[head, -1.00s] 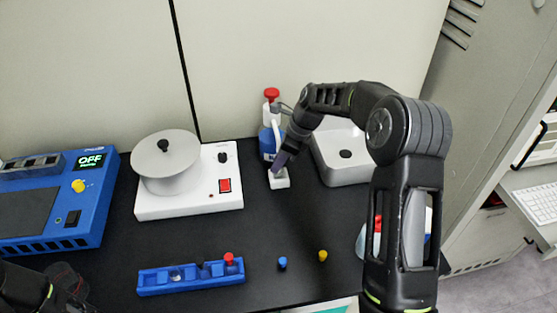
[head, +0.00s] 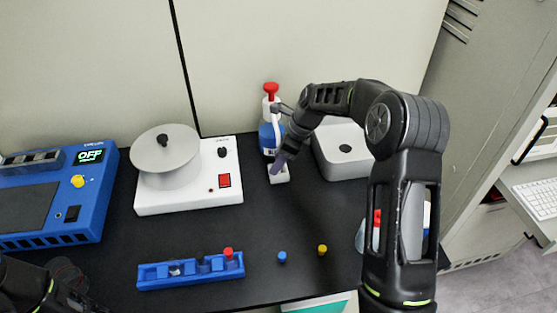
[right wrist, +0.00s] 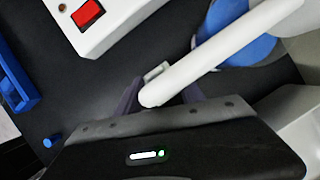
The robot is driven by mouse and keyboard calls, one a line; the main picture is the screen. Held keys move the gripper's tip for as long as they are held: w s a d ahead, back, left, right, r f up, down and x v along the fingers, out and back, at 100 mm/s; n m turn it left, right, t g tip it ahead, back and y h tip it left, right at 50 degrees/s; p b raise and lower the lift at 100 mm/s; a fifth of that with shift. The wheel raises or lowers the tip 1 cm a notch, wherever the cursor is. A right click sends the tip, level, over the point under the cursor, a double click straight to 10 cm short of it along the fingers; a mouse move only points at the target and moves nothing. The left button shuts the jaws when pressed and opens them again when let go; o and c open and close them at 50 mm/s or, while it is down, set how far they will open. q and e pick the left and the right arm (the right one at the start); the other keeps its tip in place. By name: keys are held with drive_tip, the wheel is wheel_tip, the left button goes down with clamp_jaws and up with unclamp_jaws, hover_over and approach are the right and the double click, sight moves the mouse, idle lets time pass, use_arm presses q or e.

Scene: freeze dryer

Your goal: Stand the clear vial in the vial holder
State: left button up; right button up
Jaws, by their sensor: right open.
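My right gripper (head: 278,163) is open and points down over a small white block (head: 279,175) in front of a wash bottle. In the right wrist view its fingers (right wrist: 159,88) stand apart, with a pale squarish end of something (right wrist: 155,73) between them. The bottle's white spout (right wrist: 220,50) crosses in front and hides part of the gap. I cannot make out a clear vial for certain there. A blue rack (head: 155,282) lies at the front with a clear-looking piece (head: 176,270) in one slot. My left gripper (head: 65,285) is dark and blurred at the lower left.
The wash bottle (head: 268,138) with a red top stands right behind my right gripper. A white device with a round pan (head: 165,155) is left, a white box (head: 340,160) right. Small blue (head: 282,257) and yellow (head: 322,250) caps lie in front. Mid-table is clear.

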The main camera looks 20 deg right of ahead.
drive_tip(key=v, duration=1.2)
drive_tip(key=shift+b, duration=0.45)
